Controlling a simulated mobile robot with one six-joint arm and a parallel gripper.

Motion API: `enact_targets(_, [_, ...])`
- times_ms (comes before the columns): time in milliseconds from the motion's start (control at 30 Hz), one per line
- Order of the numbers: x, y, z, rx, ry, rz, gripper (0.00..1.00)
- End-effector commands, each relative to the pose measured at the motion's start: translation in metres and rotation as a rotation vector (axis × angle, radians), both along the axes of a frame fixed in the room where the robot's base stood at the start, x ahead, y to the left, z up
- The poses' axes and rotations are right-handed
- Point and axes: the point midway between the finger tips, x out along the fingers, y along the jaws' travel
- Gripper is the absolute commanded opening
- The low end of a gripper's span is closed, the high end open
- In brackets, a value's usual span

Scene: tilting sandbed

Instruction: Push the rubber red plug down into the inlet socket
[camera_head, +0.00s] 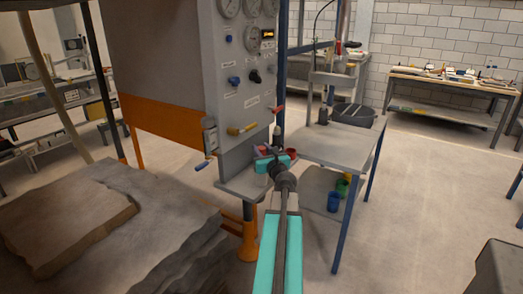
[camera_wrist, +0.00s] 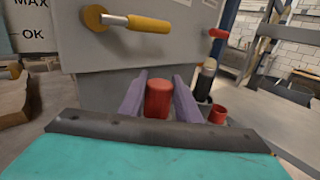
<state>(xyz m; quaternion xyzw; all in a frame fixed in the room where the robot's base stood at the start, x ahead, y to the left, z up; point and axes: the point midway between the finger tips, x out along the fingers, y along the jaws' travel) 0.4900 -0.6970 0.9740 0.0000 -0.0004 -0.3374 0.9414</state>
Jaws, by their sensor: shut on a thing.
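The red plug (camera_wrist: 158,98) is a rounded red cylinder, upright between the two purple fingers of my gripper (camera_wrist: 158,96) in the wrist view. My gripper is shut on it, close in front of the grey cabinet face. In the head view my gripper (camera_head: 271,154) is over the small grey shelf at the cabinet's foot, partly hidden by my own wrist. The plug's lower end is hidden behind my gripper body in the wrist view. I cannot make out the inlet socket, nor whether the plug touches it.
A red cup-like piece (camera_wrist: 218,114) stands right of my gripper, near a dark upright post with a pale top (camera_wrist: 206,80). A yellow-handled lever (camera_wrist: 147,24) and a red lever (camera_wrist: 218,33) stick out above. The grey table (camera_head: 335,146) at right has free room.

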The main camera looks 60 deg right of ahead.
Motion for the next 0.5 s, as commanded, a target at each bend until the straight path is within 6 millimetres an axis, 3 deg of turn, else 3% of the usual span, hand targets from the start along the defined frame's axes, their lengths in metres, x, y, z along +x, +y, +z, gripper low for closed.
enact_targets(500, [0.0000, 0.0000, -0.0089, -0.001, -0.001, 0.000, 0.02])
